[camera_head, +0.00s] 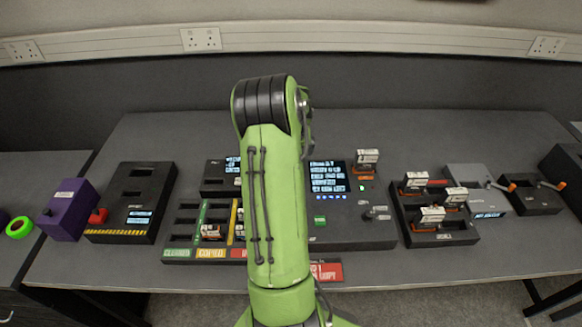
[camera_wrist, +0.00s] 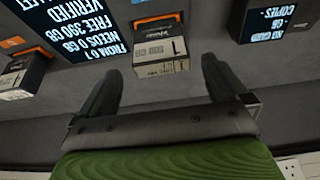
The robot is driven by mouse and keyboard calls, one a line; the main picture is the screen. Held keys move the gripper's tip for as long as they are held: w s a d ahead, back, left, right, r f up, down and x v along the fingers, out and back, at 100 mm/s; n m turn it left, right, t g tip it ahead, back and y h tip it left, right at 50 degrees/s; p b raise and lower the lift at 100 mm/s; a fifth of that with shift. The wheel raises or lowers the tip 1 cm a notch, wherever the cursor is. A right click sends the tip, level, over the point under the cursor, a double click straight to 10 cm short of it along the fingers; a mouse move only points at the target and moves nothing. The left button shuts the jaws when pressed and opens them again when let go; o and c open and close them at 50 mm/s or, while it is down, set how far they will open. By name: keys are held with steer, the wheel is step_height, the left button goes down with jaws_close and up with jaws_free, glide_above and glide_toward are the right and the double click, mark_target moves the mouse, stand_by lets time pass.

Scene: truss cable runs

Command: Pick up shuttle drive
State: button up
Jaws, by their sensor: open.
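In the wrist view, a drive (camera_wrist: 161,54) with a white label sits in an orange-edged slot on the dark console. The small print on its label is upside down and hard to read; I take it to be the shuttle drive. My gripper (camera_wrist: 160,68) is open, with one finger to each side of this drive in the picture. The fingers look clear of it, and nothing is held. In the head view my own arm hides both the gripper and this drive.
A second drive (camera_head: 367,158) stands in the console right of the lit screen (camera_head: 328,178). Several drives stand in a black tray (camera_head: 442,239) at the right. A black box (camera_wrist: 262,22) with a screen is near my gripper. The wall runs behind the table.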

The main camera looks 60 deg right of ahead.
steer(key=x, duration=0.5)
steer(key=shift+a, duration=0.2)
steer(key=shift+c, duration=0.3)
steer(key=shift+r, duration=0.1)
steer(key=c, duration=1.1)
